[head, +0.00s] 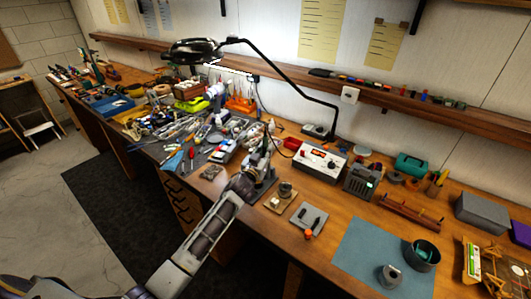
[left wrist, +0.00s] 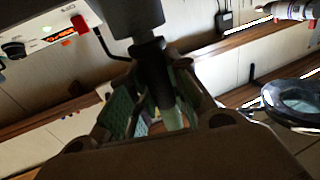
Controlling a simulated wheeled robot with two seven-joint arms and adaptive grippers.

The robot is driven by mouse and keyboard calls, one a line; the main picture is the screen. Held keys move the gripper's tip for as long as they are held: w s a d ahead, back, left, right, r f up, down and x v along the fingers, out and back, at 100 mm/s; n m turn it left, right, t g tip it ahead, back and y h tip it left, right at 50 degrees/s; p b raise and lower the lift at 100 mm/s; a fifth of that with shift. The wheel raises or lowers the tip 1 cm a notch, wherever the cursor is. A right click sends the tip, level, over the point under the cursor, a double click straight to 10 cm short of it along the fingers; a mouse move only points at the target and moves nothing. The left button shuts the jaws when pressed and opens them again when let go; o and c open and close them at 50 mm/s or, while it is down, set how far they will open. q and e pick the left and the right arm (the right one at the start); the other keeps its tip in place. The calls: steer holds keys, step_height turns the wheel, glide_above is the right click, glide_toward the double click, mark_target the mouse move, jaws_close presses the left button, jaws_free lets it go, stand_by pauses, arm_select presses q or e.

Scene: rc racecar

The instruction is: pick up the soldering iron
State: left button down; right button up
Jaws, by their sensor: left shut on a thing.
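The soldering iron (left wrist: 148,62) shows in the left wrist view as a thick dark handle with a narrower dark neck. It runs down from the top between the green-padded fingers of my left gripper (left wrist: 162,115). My left gripper is shut on it; the lower end is partly hidden by the fingers. In the head view my left gripper (head: 266,146) is over the bench, just left of the white soldering station (head: 320,160). The iron is too small to make out clearly there. The station's red display also shows in the left wrist view (left wrist: 62,33). My right gripper is not in view.
A black lamp arm (head: 305,88) arches behind my gripper. A crowd of tools and the partly built car (head: 225,150) lie to its left. A small stand (head: 310,220) and a blue mat (head: 360,255) lie to the right. A shelf (head: 400,98) runs along the wall.

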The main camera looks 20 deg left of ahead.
arm_select(q)
step_height(320, 180, up, 17)
steer(key=shift+r+b, duration=0.15)
steer(key=shift+b, duration=0.25)
stand_by(0.7)
